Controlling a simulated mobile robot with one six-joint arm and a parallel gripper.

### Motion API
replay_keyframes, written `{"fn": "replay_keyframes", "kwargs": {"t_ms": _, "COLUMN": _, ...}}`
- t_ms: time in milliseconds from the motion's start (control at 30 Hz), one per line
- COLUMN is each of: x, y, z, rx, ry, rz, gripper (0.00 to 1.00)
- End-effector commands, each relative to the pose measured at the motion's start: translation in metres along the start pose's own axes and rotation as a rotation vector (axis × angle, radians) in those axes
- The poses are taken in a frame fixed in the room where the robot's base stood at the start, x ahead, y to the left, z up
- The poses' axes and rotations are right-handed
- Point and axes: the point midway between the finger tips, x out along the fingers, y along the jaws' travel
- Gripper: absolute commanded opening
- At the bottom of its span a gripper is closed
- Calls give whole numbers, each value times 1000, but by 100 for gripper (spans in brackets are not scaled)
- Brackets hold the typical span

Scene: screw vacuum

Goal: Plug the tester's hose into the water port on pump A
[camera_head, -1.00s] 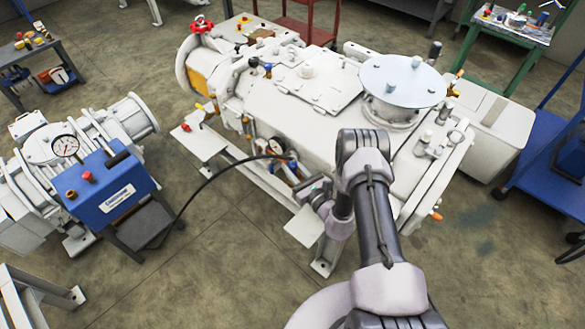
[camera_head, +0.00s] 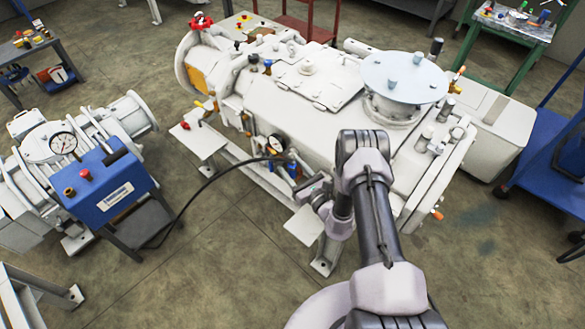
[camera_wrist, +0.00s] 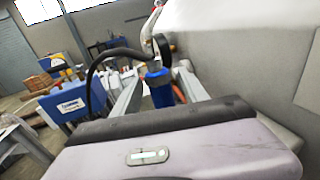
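The blue tester (camera_head: 108,190) with a dial gauge stands on a dark stand at the left in the head view. It also shows in the wrist view (camera_wrist: 66,105). Its black hose (camera_head: 195,194) rises in an arc to the near side of pump A (camera_head: 300,110). My gripper (camera_head: 289,172) is at that side, close under the pump's small gauge (camera_head: 277,144). In the wrist view its two fingers (camera_wrist: 158,82) close on a blue piece (camera_wrist: 160,92) at the hose's end. The water port cannot be made out; whether the hose end touches it cannot be told.
The pump's pale side wall (camera_wrist: 245,55) is close to my gripper on the right in the wrist view. A flat white foot plate (camera_head: 304,225) juts out below my gripper. The floor (camera_head: 215,265) between tester and pump is clear except for the hose.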

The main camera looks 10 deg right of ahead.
Motion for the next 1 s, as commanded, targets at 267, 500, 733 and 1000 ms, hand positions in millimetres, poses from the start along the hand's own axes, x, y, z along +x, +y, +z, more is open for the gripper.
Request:
{"fn": "replay_keyframes", "kwargs": {"t_ms": 267, "x": -6, "y": 0, "z": 0, "rx": 0, "ry": 2, "rz": 0, "gripper": 52}}
{"fn": "replay_keyframes", "kwargs": {"t_ms": 500, "x": -57, "y": -1, "z": 3, "rx": 4, "ry": 4, "rz": -5, "gripper": 52}}
{"fn": "replay_keyframes", "kwargs": {"t_ms": 733, "x": -122, "y": -1, "z": 4, "rx": 5, "ry": 2, "rz": -6, "gripper": 52}}
{"fn": "replay_keyframes", "kwargs": {"t_ms": 1000, "x": -170, "y": -1, "z": 1, "rx": 1, "ry": 1, "rz": -3, "gripper": 52}}
